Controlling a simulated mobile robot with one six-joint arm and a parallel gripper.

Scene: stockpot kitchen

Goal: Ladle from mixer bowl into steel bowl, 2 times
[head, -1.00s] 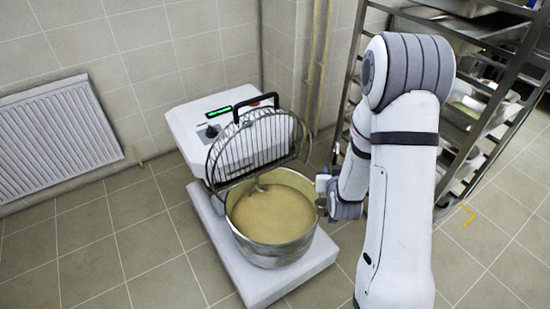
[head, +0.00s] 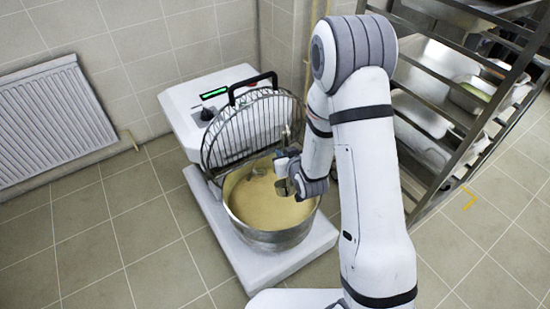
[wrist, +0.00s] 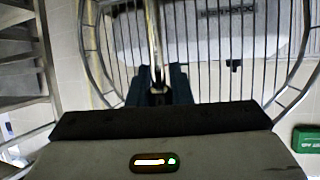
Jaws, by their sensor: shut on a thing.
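The mixer bowl (head: 268,239) is a metal bowl of tan batter (head: 258,212) on the white mixer (head: 190,110). My gripper (head: 284,166) is over the right part of this bowl, near the raised wire guard. In the wrist view my gripper (wrist: 160,90) is shut on a thin metal handle (wrist: 153,40), taken as the ladle's. The handle stands roughly upright in that view. The ladle's cup is hidden, so I cannot tell whether it touches the batter. I cannot make out the steel bowl in either view.
The wire guard (head: 250,128) stands upright behind the bowl and fills much of the wrist view. A metal rack (head: 455,150) with several trays stands close to my arm on the right. The floor left of the mixer is clear.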

